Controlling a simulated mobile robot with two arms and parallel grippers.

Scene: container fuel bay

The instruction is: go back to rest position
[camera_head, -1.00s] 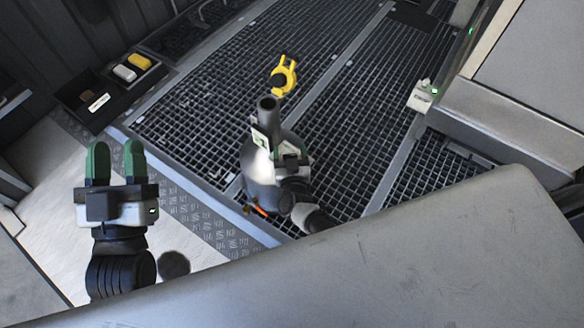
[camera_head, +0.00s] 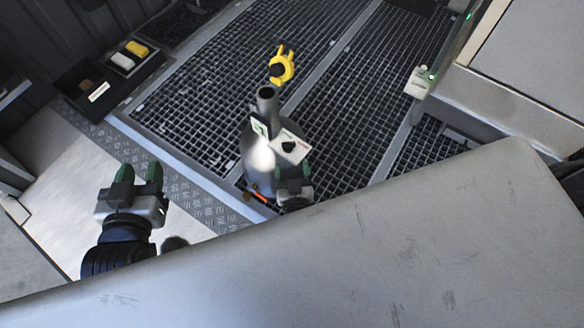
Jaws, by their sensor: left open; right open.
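My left gripper (camera_head: 140,172) is at the lower left, with two green fingertips apart and nothing between them. It is over the pale floor. My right gripper (camera_head: 293,166) is at the lower middle, in front of a grey metal canister (camera_head: 257,155). Its fingers are partly hard to make out, and I see nothing held in it. The canister stands upright on the floor grating, with an open neck and a white label (camera_head: 291,146) on its side. I cannot tell whether the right gripper touches it.
A yellow clamp-like piece (camera_head: 283,66) is just beyond the canister neck. Dark trays (camera_head: 97,112) with a white and a yellow block are at the upper left. A large grey panel (camera_head: 400,240) fills the lower right.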

